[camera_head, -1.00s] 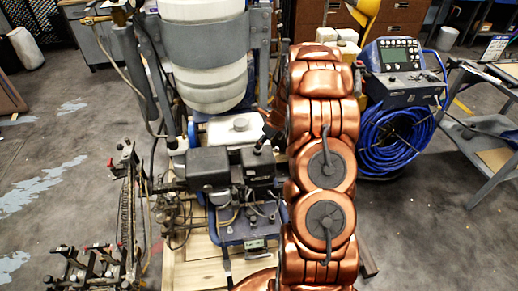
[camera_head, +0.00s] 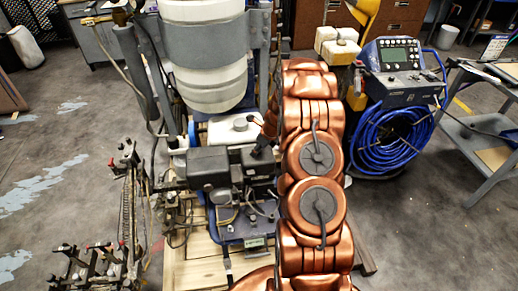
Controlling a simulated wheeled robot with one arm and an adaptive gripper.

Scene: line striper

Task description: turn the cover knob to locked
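The line striper stands in the middle left, with a large white tank (camera_head: 203,55) in a grey band and a black engine housing (camera_head: 208,166) below it. A smaller white tank (camera_head: 232,129) sits behind the engine. I cannot pick out the cover knob for certain; it is too small to tell or hidden. My copper arm rises through the centre and hides part of the machine's right side. My gripper cannot be made out; the arm seems to hide it, so its opening and contact do not show.
A control unit (camera_head: 398,78) with a screen stands at the back right above a coiled blue hose (camera_head: 390,138). A metal cart (camera_head: 485,125) is at the right edge. Black fittings with red knobs (camera_head: 100,260) are at lower left. Floor is clear at lower right.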

